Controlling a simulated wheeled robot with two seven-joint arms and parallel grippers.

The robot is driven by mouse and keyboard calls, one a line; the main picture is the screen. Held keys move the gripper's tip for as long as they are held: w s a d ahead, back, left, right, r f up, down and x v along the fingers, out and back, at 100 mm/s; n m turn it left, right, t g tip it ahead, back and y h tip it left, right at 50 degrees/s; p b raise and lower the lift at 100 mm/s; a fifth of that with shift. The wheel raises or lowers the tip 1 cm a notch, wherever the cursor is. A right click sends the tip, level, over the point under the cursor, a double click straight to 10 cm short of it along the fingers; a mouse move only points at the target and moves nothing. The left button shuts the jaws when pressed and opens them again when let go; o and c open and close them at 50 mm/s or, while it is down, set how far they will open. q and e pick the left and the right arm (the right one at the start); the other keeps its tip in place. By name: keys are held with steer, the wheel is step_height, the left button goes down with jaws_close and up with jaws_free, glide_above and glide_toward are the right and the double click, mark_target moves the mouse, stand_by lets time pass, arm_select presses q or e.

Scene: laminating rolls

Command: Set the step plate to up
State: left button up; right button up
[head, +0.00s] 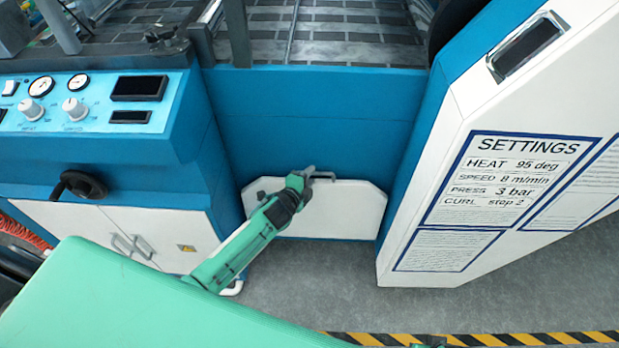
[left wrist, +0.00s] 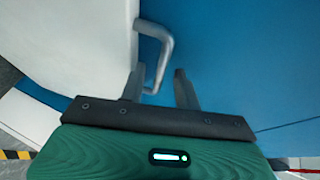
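The step plate (head: 345,210) is a white panel with cut upper corners, low on the blue machine front between two cabinets. It appears to stand flat against the blue face. A grey bar handle (head: 322,174) sits at its top edge. The handle (left wrist: 168,45) also shows in the left wrist view, beside the white plate (left wrist: 80,50). My left gripper (head: 304,176) is at the handle's left end. In the left wrist view its two fingers (left wrist: 160,88) are apart, with the lower part of the handle between them, nearer the left finger. My right gripper is not seen.
A control cabinet (head: 90,110) with gauges, knobs and a black handwheel (head: 78,185) stands at left. A white cabinet with a settings sign (head: 505,180) stands at right, reading "CURL step 2". Grey floor (head: 330,280) and a yellow-black stripe (head: 480,339) lie in front.

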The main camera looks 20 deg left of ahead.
arm_select(q)
steer(key=shift+w, duration=0.3)
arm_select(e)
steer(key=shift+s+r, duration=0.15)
arm_select(q)
jaws_close()
steer(key=shift+s+d+f+p, duration=0.1)
steer(key=shift+s+d+p, duration=0.1)
steer(key=shift+s, duration=0.4)
steer(key=shift+s+d+f+p, duration=0.1)
steer(key=shift+s+d+p, duration=0.1)
steer(key=shift+s, duration=0.35)
jaws_free()
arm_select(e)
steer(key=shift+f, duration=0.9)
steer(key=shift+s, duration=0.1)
